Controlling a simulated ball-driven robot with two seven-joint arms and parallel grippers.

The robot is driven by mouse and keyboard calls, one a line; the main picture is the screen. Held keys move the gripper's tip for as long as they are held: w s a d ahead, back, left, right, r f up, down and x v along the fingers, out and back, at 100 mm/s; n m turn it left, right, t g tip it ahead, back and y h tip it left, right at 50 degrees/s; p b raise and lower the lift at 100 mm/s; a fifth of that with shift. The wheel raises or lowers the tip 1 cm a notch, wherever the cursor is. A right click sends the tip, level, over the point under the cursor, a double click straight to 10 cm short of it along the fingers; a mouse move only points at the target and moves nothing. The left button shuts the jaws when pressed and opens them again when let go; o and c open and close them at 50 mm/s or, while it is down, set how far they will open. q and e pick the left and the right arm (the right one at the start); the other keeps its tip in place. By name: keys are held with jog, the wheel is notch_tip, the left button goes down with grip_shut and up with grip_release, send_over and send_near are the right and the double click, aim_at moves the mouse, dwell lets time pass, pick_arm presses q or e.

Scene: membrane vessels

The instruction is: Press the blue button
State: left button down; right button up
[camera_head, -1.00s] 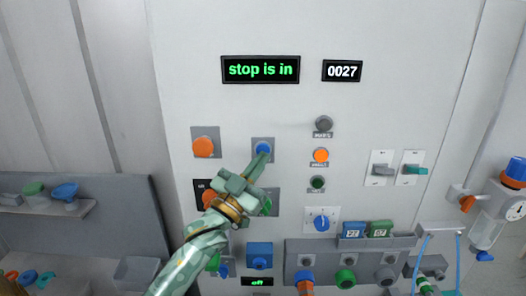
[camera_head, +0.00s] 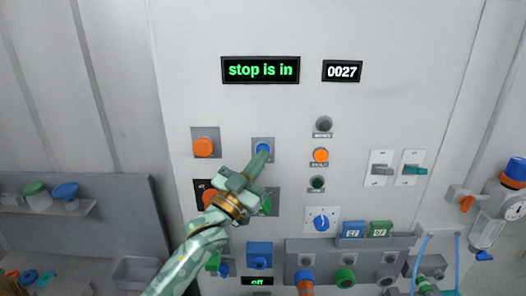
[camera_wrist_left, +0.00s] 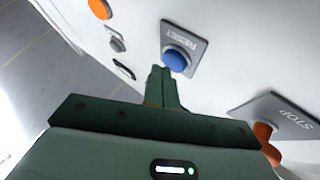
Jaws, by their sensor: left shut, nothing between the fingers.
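The blue button (camera_head: 263,148) sits on a grey square plate on the white panel. In the left wrist view the blue button (camera_wrist_left: 175,60) stands out from a plate marked RESET. My left gripper (camera_head: 263,157) is shut and empty, its fingertips at the lower edge of the button in the head view. In the left wrist view the shut fingertips (camera_wrist_left: 160,72) are right beside the button's lower left side; I cannot tell whether they touch it. My right gripper is not in view.
An orange button (camera_head: 204,147) is left of the blue one; the wrist view shows a STOP plate (camera_wrist_left: 285,112) nearby. A display (camera_head: 261,69) reads "stop is in", and a counter (camera_head: 342,71) reads 0027. Two switches (camera_head: 382,169) (camera_head: 413,170) and a knob (camera_head: 321,222) are to the right.

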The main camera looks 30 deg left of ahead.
pick_arm(q)
jog(key=shift+w+a, duration=0.2)
jog(key=shift+w, duration=0.15)
dwell(0.5)
jog(key=shift+s, duration=0.1)
jog(key=shift+s+d+p, duration=0.45)
jog(key=shift+s, duration=0.15)
jog(key=shift+s, duration=0.1)
jog(key=shift+s+d+p, duration=0.45)
jog(key=shift+s+d, duration=0.2)
jog(key=shift+s, duration=0.35)
jog(key=shift+s+d+p, duration=0.4)
jog(key=shift+s+d, duration=0.25)
jog(key=shift+s, duration=0.35)
